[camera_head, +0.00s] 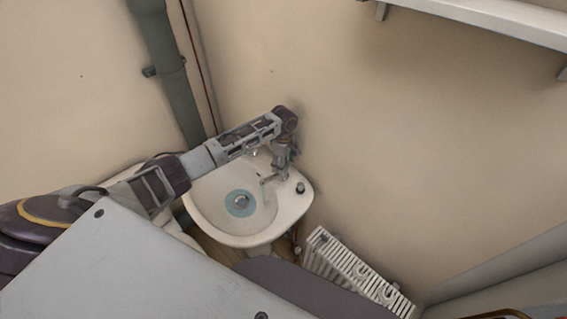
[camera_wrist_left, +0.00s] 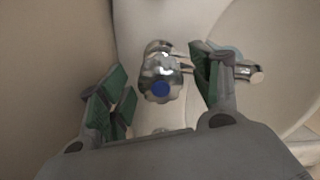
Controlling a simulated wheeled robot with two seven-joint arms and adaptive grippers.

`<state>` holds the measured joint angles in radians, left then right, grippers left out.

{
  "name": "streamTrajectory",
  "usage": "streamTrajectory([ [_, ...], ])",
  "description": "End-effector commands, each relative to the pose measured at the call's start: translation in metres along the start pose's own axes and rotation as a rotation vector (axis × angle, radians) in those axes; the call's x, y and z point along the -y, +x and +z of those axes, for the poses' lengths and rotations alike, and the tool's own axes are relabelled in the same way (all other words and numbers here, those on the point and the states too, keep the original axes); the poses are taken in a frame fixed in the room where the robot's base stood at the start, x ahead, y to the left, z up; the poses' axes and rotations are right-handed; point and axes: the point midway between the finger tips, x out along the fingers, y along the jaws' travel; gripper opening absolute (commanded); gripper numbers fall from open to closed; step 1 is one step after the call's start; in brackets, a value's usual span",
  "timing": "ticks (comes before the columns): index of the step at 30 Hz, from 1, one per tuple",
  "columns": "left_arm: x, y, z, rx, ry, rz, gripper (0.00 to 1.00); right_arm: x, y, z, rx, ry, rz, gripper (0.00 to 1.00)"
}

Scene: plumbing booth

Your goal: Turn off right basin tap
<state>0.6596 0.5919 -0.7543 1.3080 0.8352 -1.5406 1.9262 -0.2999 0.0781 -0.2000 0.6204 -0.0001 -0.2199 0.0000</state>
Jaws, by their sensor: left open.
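The white basin (camera_head: 205,215) stands in the corner against the wall. A chrome tap (camera_wrist_left: 163,62) with a blue-centred, lobed handle shows in the left wrist view. My left gripper (camera_wrist_left: 160,72) is open, with its green-padded fingers on either side of this handle and visible gaps to it. A chrome spout (camera_wrist_left: 244,72) shows beyond the right finger. In the head view my left gripper (camera_head: 284,158) points down over the basin's back rim and partly hides the tap; a spout (camera_head: 270,180) shows beside it. My right gripper is not in view.
A small dark round fitting (camera_head: 300,187) sits on the basin's right rim. A blue-grey round patch (camera_head: 234,211) lies in the bowl. A white radiator (camera_head: 345,265) stands to the right, a grey pipe (camera_head: 165,55) to the left, a shelf (camera_head: 490,18) above.

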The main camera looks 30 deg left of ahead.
Motion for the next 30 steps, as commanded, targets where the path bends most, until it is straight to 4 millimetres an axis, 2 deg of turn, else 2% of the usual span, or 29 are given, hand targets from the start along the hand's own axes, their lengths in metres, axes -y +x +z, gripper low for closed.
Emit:
streamTrajectory([
  [4,0.0000,0.0000,0.0001,0.000,0.000,0.000,0.63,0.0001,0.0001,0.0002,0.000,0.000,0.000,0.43],
  [12,0.0000,-0.0001,0.0000,0.000,0.000,0.000,0.28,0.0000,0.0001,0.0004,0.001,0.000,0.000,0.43],
  [15,0.0000,-0.0002,0.0000,0.000,0.000,0.000,0.18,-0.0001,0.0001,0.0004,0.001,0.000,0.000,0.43],
  [30,0.0004,0.0000,0.0003,0.000,0.082,0.000,0.18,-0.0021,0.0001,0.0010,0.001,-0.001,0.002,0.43],
])
